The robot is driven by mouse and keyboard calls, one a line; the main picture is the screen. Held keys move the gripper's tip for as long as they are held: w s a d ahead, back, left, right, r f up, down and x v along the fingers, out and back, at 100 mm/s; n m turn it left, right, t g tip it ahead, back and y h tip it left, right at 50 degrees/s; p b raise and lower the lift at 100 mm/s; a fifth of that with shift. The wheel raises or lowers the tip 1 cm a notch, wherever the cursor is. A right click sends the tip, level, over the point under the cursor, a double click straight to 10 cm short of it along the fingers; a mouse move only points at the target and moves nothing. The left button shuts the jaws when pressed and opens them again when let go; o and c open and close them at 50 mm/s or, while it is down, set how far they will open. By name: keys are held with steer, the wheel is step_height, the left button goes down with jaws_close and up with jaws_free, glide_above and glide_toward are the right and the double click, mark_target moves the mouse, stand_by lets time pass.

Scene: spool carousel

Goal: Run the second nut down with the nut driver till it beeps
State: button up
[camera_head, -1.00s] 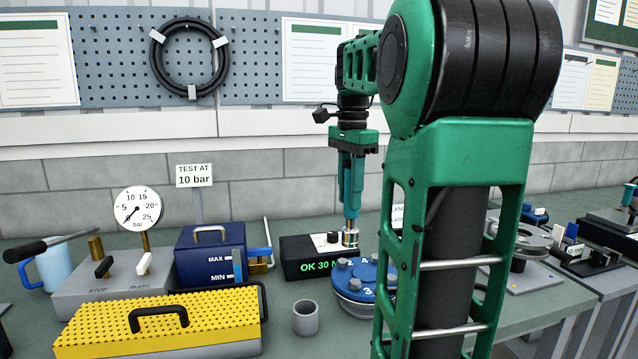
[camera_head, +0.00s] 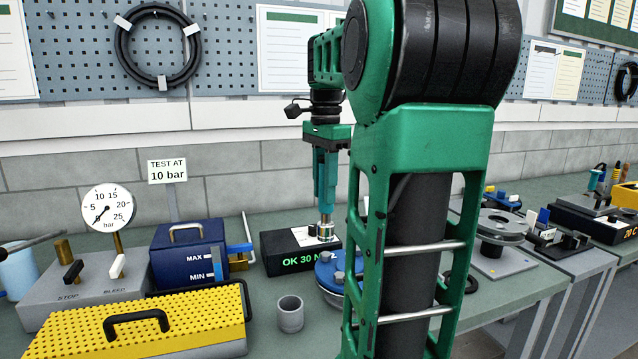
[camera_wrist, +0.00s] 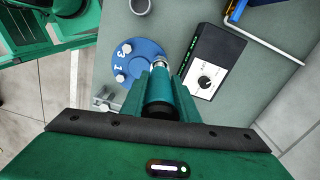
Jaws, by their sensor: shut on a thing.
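My gripper (camera_head: 326,195) points down over the bench, its fingers shut on the nut driver. The nut driver shows in the wrist view as a teal cylinder (camera_wrist: 159,88) with a silver socket (camera_wrist: 160,62) at its end. The socket is over the edge of a round blue flange (camera_wrist: 140,50) marked 3 and 1, which also shows in the head view (camera_head: 328,270). Bolt heads or nuts (camera_wrist: 126,48) stand on the flange. Whether the socket sits on a nut is hidden. A black box (camera_head: 300,258) behind the flange reads "OK 30 N", the rest cut off by my arm.
A grey cup (camera_head: 290,314) stands left of the flange. A yellow perforated box (camera_head: 150,325), a blue tank (camera_head: 190,252) and a pressure gauge (camera_head: 108,206) stand further left. A grey reel-like stand (camera_head: 500,230) is to the right. My arm hides the bench's middle.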

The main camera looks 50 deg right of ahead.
mark_target(324, 213)
steer(key=shift+f, duration=3.3)
jaws_close()
stand_by(0.7)
steer(key=shift+a+r, duration=0.1)
stand_by(0.3)
steer(key=shift+r, duration=3.55)
